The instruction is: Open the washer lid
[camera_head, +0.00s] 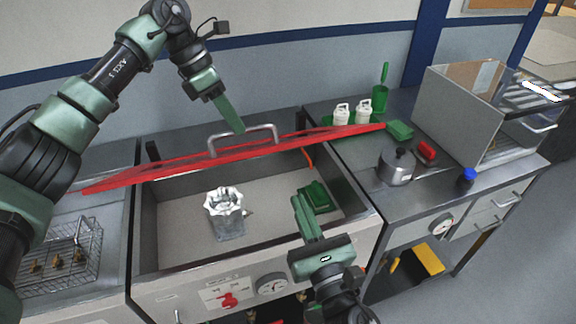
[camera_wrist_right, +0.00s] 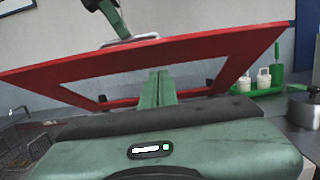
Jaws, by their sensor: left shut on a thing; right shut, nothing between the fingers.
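The washer lid (camera_head: 172,171) has a red rim and is raised and tilted above the open tub of the washer (camera_head: 165,228). In the right wrist view its red frame (camera_wrist_right: 215,47) surrounds a pale panel. My left gripper (camera_head: 238,126) is shut on the lid's grey bar handle (camera_head: 262,129). That gripper also shows at the handle in the right wrist view (camera_wrist_right: 122,32). My right gripper (camera_head: 300,204) is shut and empty over the front right of the tub, apart from the handle. A silvery machined housing (camera_head: 228,218) stands inside the tub.
A green block (camera_head: 315,197) lies in the tub's right side. A wire basket (camera_head: 70,262) stands at left. The right counter holds white bottles (camera_head: 341,113), a metal pot (camera_head: 396,167) and a glass-sided box (camera_head: 455,110).

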